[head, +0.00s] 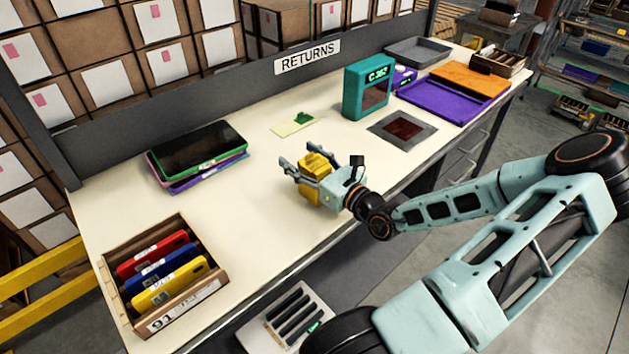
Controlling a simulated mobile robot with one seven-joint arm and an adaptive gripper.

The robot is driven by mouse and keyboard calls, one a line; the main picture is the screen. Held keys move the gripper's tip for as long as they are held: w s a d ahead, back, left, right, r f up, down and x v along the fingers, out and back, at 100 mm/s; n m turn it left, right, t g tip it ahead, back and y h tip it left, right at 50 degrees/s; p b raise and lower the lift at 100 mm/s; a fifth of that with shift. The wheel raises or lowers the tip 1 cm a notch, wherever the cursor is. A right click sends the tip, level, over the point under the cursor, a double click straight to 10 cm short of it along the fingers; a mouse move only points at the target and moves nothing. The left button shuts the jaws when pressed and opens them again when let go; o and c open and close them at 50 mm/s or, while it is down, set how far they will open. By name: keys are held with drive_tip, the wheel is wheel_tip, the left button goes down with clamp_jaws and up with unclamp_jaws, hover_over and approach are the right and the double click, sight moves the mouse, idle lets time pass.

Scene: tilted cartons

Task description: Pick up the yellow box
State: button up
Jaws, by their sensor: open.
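The small yellow box (316,161) is in the head view near the middle of the light bench. My gripper (293,170) is at the box, with its grey fingers reaching left past it. The jaws are open, and the box sits at or between them.
A carton (210,289) with red, blue and yellow cases stands at the front left. Stacked tablets (198,150) lie behind it. A teal device (367,88), a dark-red pad (403,129) and a purple tray (455,97) are to the right. The bench left of my gripper is clear.

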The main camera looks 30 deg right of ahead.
drive_tip(key=shift+w, duration=0.2)
clamp_jaws()
idle(0.3)
idle(0.7)
